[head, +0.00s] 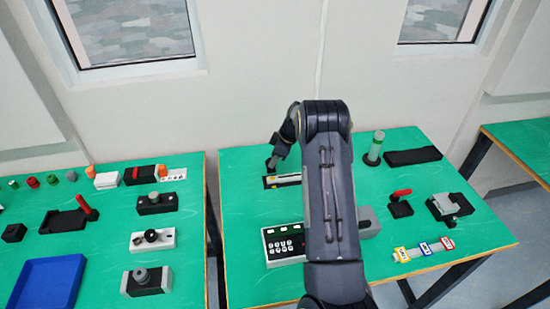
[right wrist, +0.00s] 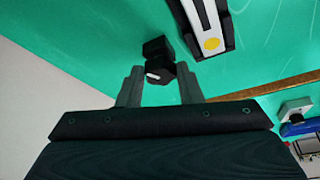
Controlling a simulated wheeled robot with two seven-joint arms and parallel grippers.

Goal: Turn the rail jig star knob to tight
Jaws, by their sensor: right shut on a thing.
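A small black knob with a white mark (right wrist: 158,73) sits on a black block (right wrist: 155,46) on the green table; I take it as the rail jig star knob. My right gripper (right wrist: 152,84) is shut on this knob, with one grey finger at each side of it. In the head view my right gripper (head: 274,162) is small and dark at the far left part of the middle table. The knob's setting and any tight mark cannot be read. My left gripper is not in view.
A white-framed rail with a black slot and yellow dot (right wrist: 212,44) lies close beside the knob; it also shows in the head view (head: 283,181). A keypad box (head: 283,243) stands nearer. The wall is close behind.

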